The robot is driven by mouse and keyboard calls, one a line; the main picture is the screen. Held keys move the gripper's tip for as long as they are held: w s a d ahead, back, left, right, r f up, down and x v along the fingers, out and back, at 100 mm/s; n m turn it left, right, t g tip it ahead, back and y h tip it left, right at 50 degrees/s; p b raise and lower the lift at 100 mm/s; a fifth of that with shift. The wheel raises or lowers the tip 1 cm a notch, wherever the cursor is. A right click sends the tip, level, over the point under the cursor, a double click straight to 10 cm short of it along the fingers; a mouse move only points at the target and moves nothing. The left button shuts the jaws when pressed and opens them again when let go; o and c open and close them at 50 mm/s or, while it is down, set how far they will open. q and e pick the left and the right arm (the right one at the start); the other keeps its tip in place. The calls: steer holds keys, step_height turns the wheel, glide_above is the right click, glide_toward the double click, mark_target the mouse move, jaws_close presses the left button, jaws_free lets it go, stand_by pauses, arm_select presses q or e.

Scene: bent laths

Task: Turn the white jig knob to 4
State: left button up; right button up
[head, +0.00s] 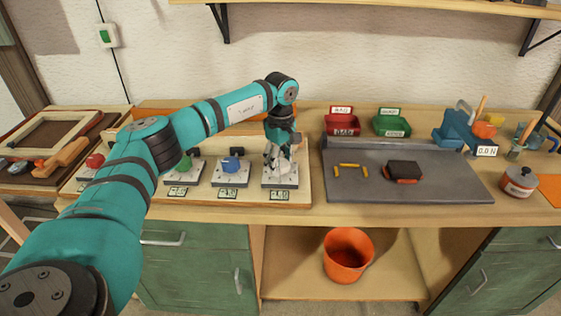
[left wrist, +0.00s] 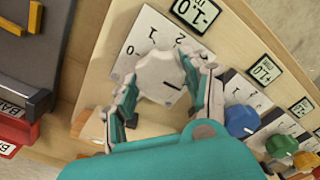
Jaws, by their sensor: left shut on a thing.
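The white jig knob (left wrist: 158,76) sits on a pale square plate marked with digits, in the left wrist view. Its dark pointer line points right, past the visible 0, 1 and 2, toward a finger that hides the marks there. My left gripper (left wrist: 161,90) has its fingers on both sides of the knob and is shut on it. In the head view my left gripper (head: 279,155) reaches down over the white knob (head: 284,172), hiding much of it. A small display (left wrist: 195,12) beside the plate appears to read -1.0. My right gripper is not in view.
A blue knob (head: 230,165) stands just left of the white one, with green (head: 184,164) and red (head: 95,160) knobs further left. A grey plate (head: 440,180) with yellow pieces and a dark block lies to the right. Red (head: 341,125) and green (head: 391,125) bins stand behind it.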

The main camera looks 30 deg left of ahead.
mark_target(281, 162)
arm_select(q)
steer(key=shift+r+m, duration=0.15)
steer(key=shift+m, duration=0.35)
steer(key=o, duration=1.2)
steer(key=shift+c, duration=0.2)
step_height(281, 162, up, 12)
